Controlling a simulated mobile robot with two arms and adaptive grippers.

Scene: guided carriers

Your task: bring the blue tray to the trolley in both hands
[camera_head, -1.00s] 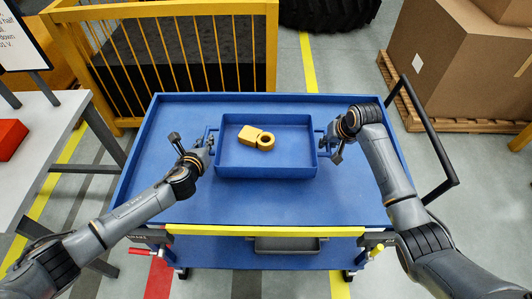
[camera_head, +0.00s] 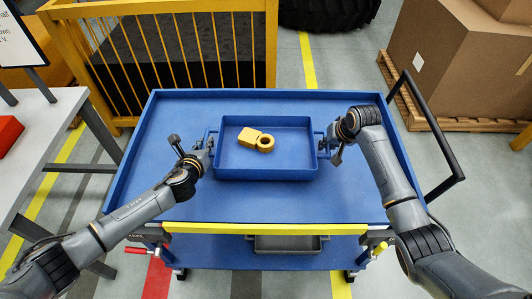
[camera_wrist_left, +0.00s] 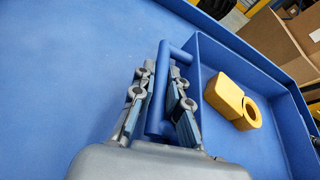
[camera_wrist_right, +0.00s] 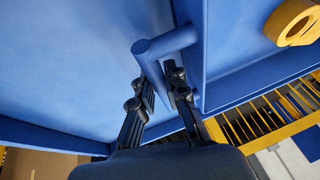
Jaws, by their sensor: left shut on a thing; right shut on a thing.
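The blue tray (camera_head: 265,173) is over the blue top of the trolley (camera_head: 285,207), near its middle. I cannot tell whether it rests on the top or hangs just above it. A yellow part with a ring end (camera_head: 256,139) lies in the tray. My left gripper (camera_head: 205,149) is shut on the tray's left handle, which shows between the fingers in the left wrist view (camera_wrist_left: 161,95). My right gripper (camera_head: 328,145) is shut on the right handle, which shows in the right wrist view (camera_wrist_right: 150,62).
The trolley has a black push handle (camera_head: 440,140) at right. A yellow barred crate (camera_head: 160,50) stands behind it, and cardboard boxes (camera_head: 450,70) stand on a pallet at back right. A grey table (camera_head: 40,125) with a red object (camera_head: 9,133) is at left.

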